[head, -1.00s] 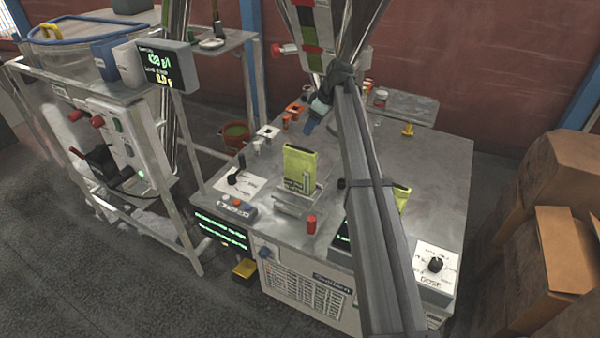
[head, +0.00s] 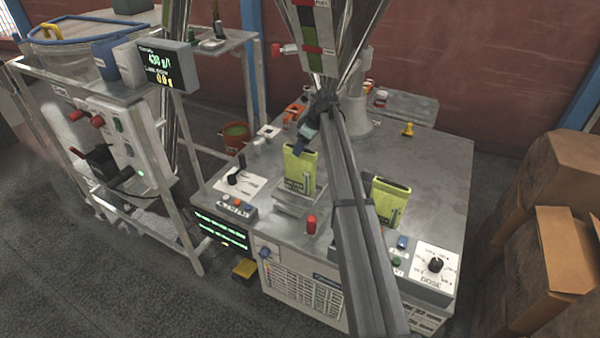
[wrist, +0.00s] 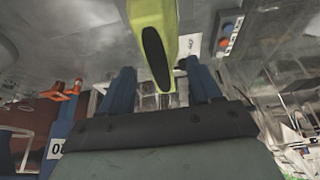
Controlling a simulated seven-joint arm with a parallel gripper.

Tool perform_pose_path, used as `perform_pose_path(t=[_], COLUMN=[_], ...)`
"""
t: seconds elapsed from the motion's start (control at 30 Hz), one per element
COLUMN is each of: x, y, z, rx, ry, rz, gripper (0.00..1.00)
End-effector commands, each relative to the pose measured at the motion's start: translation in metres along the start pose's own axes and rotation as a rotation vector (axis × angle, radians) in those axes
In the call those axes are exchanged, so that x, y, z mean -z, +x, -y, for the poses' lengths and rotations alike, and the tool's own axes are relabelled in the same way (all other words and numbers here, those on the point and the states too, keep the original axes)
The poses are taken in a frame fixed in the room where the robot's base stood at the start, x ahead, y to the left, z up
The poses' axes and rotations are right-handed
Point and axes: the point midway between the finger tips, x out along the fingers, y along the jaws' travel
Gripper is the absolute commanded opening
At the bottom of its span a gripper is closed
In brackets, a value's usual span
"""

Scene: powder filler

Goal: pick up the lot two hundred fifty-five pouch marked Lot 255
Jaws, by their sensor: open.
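A yellow-green pouch (head: 299,172) stands upright on a small stand in the middle of the bench. A second yellow-green pouch (head: 388,203) stands to the right, partly behind my arm. The lot markings are too small to read, so I cannot tell which is Lot 255. My gripper (head: 302,148) is at the top of the middle pouch, pointing down. In the wrist view, my two blue fingers (wrist: 160,82) are apart, and a yellow-green pouch (wrist: 152,20) with a dark open mouth shows beyond and between them. I cannot tell whether they touch it.
A dose dial panel (head: 435,265) is at the front right and a switch panel (head: 238,208) at the front left. The filler's column (head: 359,115) rises behind.

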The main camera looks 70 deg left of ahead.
Motion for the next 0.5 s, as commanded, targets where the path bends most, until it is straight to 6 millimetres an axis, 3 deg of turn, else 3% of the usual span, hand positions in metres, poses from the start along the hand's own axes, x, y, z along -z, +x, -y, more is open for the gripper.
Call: perform_pose_path(t=[0.2, 0.5], x=[-0.001, -0.001], y=[0.028, 0.032], z=[0.000, 0.000], rx=[0.000, 0.000], ry=[0.000, 0.000], rz=[0.000, 0.000], gripper=[0.63, 0.63])
